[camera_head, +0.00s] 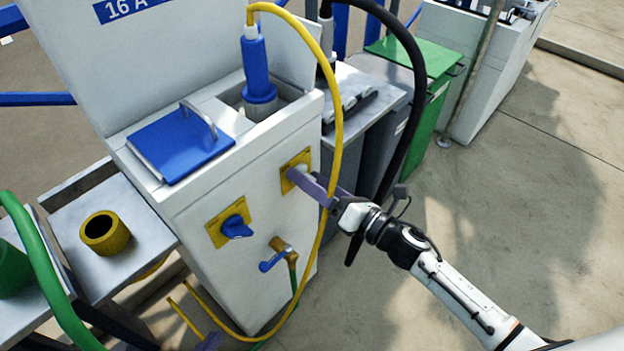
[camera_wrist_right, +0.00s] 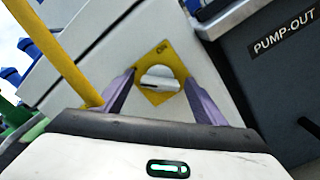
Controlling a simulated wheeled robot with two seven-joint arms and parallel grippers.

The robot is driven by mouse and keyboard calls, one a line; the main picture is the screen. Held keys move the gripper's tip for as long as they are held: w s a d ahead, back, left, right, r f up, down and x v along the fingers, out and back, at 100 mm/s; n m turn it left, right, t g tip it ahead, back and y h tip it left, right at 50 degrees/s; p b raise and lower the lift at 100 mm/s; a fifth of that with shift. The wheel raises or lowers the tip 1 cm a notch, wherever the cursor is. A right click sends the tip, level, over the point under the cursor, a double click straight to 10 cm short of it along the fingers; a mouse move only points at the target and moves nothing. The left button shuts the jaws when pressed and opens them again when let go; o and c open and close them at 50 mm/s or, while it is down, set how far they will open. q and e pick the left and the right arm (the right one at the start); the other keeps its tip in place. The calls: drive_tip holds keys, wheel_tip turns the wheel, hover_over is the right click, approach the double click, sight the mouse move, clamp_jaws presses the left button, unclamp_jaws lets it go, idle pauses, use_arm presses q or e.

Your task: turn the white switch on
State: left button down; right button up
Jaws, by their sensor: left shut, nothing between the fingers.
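The white switch (camera_wrist_right: 160,78) is a rotary knob on a yellow plate (camera_wrist_right: 153,53) on the front of a white pedestal; its knob lies roughly crosswise in the right wrist view. In the head view the plate (camera_head: 287,180) is partly covered by my right gripper (camera_head: 305,178). My right gripper is open, its purple fingers either side of the knob in the right wrist view (camera_wrist_right: 163,95); I cannot tell whether they touch it. Only the purple tip of my left gripper (camera_head: 208,342) shows at the bottom edge, low in front of the pedestal; it is shut and empty.
A blue switch (camera_head: 236,226) and a blue-handled tap (camera_head: 272,262) are on the same pedestal (camera_head: 210,275). A yellow cable (camera_head: 338,110) hangs in front, close by my right gripper. A grey pump-out cabinet (camera_wrist_right: 275,75) stands to the right. Open paving lies right.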

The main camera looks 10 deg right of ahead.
drive_tip(key=c, duration=0.9)
drive_tip(key=shift+c, duration=0.2)
drive_tip(key=shift+m, duration=0.3)
drive_tip(key=shift+f+m+p, duration=0.2)
drive_tip(key=shift+m+p, duration=2.65)
drive_tip(key=shift+m, duration=5.85)
drive_tip(key=o, duration=1.1)
drive_tip(key=shift+c, duration=0.2)
